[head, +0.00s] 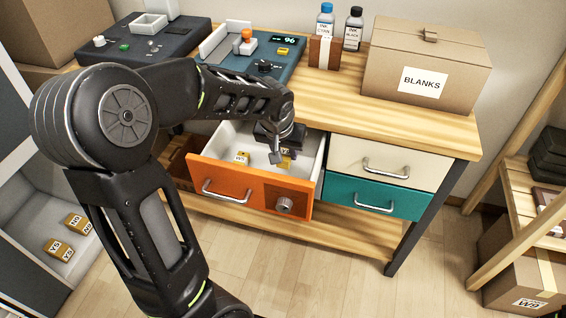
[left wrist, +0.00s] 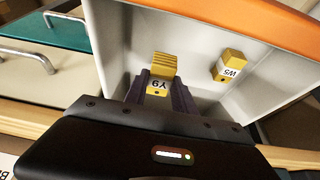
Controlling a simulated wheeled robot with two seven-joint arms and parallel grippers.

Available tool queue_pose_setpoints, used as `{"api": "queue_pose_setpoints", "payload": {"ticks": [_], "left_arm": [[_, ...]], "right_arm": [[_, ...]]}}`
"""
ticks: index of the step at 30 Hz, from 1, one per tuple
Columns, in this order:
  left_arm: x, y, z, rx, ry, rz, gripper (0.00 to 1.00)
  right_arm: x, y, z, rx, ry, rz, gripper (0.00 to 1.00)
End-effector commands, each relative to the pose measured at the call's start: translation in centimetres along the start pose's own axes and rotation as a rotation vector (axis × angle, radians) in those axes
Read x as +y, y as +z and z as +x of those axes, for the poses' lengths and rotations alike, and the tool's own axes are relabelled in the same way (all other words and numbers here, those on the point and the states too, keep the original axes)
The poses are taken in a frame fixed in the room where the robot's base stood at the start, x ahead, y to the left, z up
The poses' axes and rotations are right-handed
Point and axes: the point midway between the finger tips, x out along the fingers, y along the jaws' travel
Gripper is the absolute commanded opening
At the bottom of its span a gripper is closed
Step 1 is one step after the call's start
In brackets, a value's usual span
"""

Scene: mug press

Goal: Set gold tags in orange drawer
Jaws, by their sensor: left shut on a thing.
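The orange drawer (head: 235,189) is pulled open under the bench. My left gripper (head: 279,157) points down into its right part and is shut on a gold tag (head: 286,162). In the left wrist view this tag (left wrist: 159,82) reads Y9 and sits between the two fingers (left wrist: 160,98). I cannot tell whether it touches the drawer floor. A second gold tag (head: 242,157) lies in the drawer to the left; in the left wrist view it (left wrist: 228,66) reads W5. Two more gold tags, (head: 77,223) and (head: 59,249), lie on a pale shelf at the left. My right gripper is out of view.
A cream drawer (head: 385,150) and a teal drawer (head: 352,194) are shut to the right. The bench top holds the BLANKS box (head: 425,62), ink bottles (head: 353,29) and a console (head: 260,57). A wooden rack (head: 515,195) stands at the far right.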

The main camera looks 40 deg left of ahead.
Motion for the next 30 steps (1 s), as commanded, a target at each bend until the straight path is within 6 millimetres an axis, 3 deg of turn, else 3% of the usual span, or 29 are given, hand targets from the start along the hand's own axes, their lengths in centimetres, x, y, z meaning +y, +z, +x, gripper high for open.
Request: {"api": "queue_pose_setpoints", "payload": {"ticks": [4,14,23,30], "left_arm": [[0.0,0.8,1.9,-0.001,-0.001,0.001,0.00],[0.0,0.8,2.1,0.001,0.000,0.000,0.00],[0.0,2.2,5.4,-0.001,0.000,0.001,0.00],[0.0,2.2,5.4,0.002,0.000,0.000,0.00]], "right_arm": [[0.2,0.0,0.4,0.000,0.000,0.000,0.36],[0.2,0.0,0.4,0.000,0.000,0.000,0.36],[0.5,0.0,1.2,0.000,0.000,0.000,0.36],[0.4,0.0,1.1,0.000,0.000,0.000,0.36]]}}
